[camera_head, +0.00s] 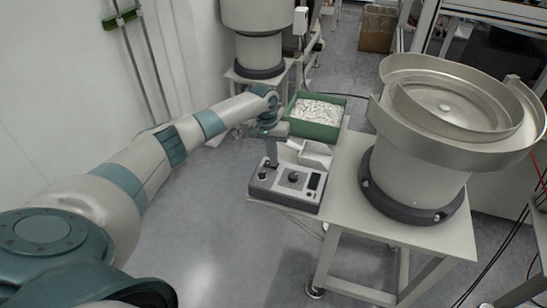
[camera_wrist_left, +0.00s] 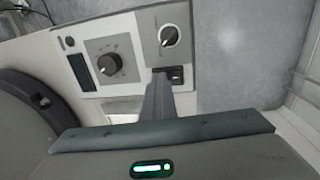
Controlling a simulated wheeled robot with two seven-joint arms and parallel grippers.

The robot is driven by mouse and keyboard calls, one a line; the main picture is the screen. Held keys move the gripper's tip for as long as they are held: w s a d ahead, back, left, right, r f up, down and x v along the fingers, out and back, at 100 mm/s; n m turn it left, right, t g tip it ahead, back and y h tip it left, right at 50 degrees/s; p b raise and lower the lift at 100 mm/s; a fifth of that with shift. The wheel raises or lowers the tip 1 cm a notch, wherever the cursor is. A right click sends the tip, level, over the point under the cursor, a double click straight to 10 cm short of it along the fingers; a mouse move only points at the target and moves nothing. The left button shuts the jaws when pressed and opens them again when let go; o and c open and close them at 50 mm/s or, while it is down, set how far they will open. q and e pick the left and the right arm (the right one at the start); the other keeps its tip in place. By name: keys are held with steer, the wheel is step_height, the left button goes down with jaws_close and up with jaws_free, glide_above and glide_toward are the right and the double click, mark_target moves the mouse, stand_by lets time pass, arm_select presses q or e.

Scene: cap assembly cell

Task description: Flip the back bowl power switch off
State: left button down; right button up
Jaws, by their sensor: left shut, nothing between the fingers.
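A grey control box (camera_head: 285,187) sits on the left end of the table, with knobs and a dark display on its top. In the left wrist view its panel shows a large dial (camera_wrist_left: 108,65), a smaller knob (camera_wrist_left: 168,36) and a black power switch (camera_wrist_left: 175,74). My left gripper (camera_head: 271,160) points down over the box's back left part. Its fingers are shut and empty. In the left wrist view the fingertips (camera_wrist_left: 159,78) are right beside the switch and cover part of its surroundings. I cannot tell whether they touch it or which way it is set.
A large metal bowl feeder (camera_head: 445,110) stands on the table (camera_head: 345,205) to the right. A second feeder (camera_head: 258,40) stands at the back. A green bin (camera_head: 317,130) of small white parts and a white chute (camera_head: 305,152) lie behind the box. The floor left is clear.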

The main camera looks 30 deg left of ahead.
mark_target(268, 163)
arm_select(q)
steer(key=shift+s+a+f+p, duration=0.15)
steer(key=shift+a+p, duration=0.15)
steer(key=shift+a, duration=0.55)
steer(key=shift+d, duration=0.1)
steer(key=shift+r+p, duration=0.5)
steer(key=shift+r, duration=0.05)
steer(key=r+p, duration=0.3)
steer(key=shift+a+r+p, duration=0.2)
steer(key=shift+a+p, duration=0.05)
steer(key=shift+p, duration=0.15)
step_height(268, 163, up, 10)
steer(key=a+b, duration=0.1)
steer(key=b, duration=0.2)
steer(key=shift+s+f, duration=0.15)
steer(key=shift+f, duration=0.05)
steer(key=shift+a, duration=0.1)
